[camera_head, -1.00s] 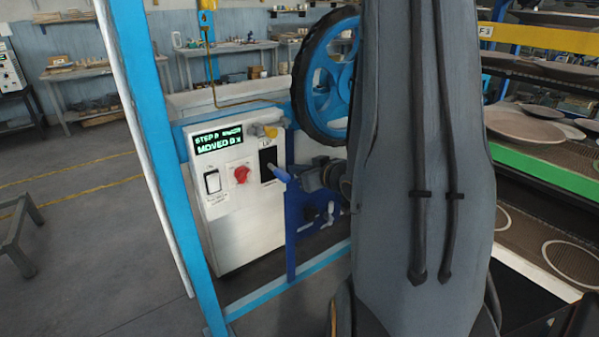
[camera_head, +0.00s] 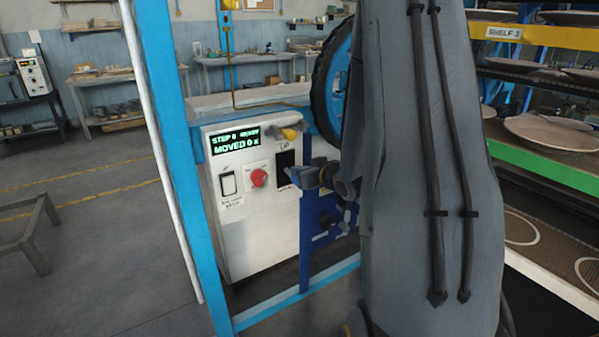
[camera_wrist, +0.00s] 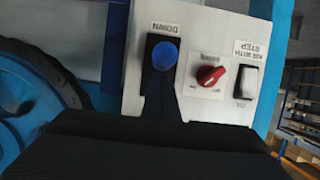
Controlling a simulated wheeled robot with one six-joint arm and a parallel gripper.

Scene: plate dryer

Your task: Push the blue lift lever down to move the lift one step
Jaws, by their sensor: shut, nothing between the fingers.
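The blue lift lever shows as a round blue knob (camera_wrist: 165,56) in the wrist view, in front of a black slot plate under a label reading DOWN. My gripper (camera_head: 294,176) is shut and empty, just in front of the slot plate. I cannot tell whether it touches the lever. The box's green display (camera_head: 235,140) reads STEP 0 READY, MOVED 0.
A red knob (camera_head: 258,178) and a white switch (camera_head: 228,184) sit left of the slot. A yellow-knobbed part (camera_head: 289,134) is above. A blue frame post (camera_head: 170,130) stands left, a blue wheel (camera_head: 328,90) right. Shelves with plates (camera_head: 550,132) are at far right.

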